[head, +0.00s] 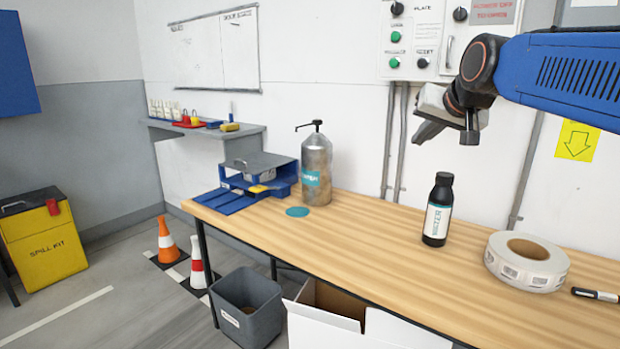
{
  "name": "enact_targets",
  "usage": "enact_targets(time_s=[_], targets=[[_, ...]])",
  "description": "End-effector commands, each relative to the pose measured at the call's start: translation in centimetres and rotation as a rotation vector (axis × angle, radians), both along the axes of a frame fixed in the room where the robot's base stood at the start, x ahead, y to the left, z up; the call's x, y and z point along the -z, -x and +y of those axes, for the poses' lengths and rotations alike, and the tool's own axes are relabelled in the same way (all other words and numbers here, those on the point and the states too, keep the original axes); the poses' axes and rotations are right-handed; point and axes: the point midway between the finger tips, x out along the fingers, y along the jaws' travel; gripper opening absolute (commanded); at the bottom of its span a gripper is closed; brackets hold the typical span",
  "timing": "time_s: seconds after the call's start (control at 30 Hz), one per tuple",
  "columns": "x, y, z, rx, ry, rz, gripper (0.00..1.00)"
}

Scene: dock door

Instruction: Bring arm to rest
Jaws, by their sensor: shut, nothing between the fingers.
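My gripper (447,130) shows in the head view at the upper right, at the end of my blue arm. It is shut and holds nothing. It hangs in the air in front of the white wall, well above the wooden table (400,270). A black bottle (438,210) with a white label stands upright on the table below the gripper, apart from it.
A metal pump bottle (316,170), a blue tray stack (262,172), a roll of labels (527,262) and a marker (597,295) are on the table. A control panel (411,40) hangs behind my gripper. A grey bin (247,310) and cones (167,242) stand on the floor.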

Motion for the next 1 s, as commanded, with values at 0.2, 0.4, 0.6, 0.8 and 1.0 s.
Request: enact_targets(time_s=[0.2, 0.4, 0.6, 0.8, 1.0], targets=[[9.9, 9.5, -1.2, -0.041, 0.091, 0.154, 0.0], [18.9, 18.0, -2.2, -0.088, 0.164, 0.29, 0.0], [27.1, 25.6, -3.0, -0.135, 0.223, 0.415, 0.0], [31.8, 30.0, -3.4, -0.164, 0.256, 0.486, 0.0], [32.8, 30.9, -3.5, -0.171, 0.262, 0.502, 0.0]])
